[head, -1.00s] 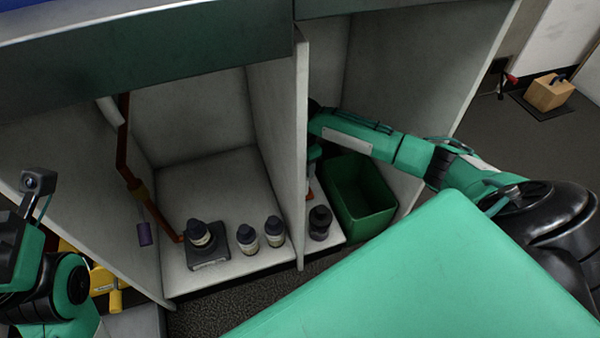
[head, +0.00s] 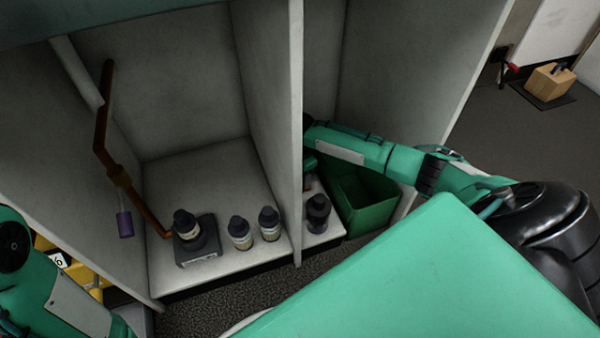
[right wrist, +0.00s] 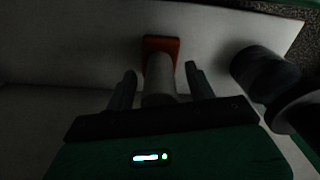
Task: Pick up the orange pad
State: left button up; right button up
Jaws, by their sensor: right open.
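The orange pad (right wrist: 160,46) lies on the pale shelf in the right wrist view. A light grey cylinder (right wrist: 159,85) stands over its near part and hides it; I cannot tell whether they touch. My right gripper (right wrist: 160,84) is open, with one finger on each side of the cylinder and the pad just beyond the fingertips. In the head view my right arm reaches into the right compartment, and the divider hides the gripper. The pad is mostly hidden there too. My left arm shows at the lower left, but its gripper is outside the picture.
A dark bottle (head: 318,213) stands near the shelf edge, also right of my gripper in the wrist view (right wrist: 262,74). The white divider (head: 297,150) separates the compartments. A green bin (head: 366,200) is on the right. Several bottles (head: 241,233) stand in the left compartment.

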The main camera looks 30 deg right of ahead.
jog(key=shift+f, duration=0.4)
jog(key=c, duration=1)
jog(key=shift+r, duration=0.1)
jog(key=shift+c, duration=0.2)
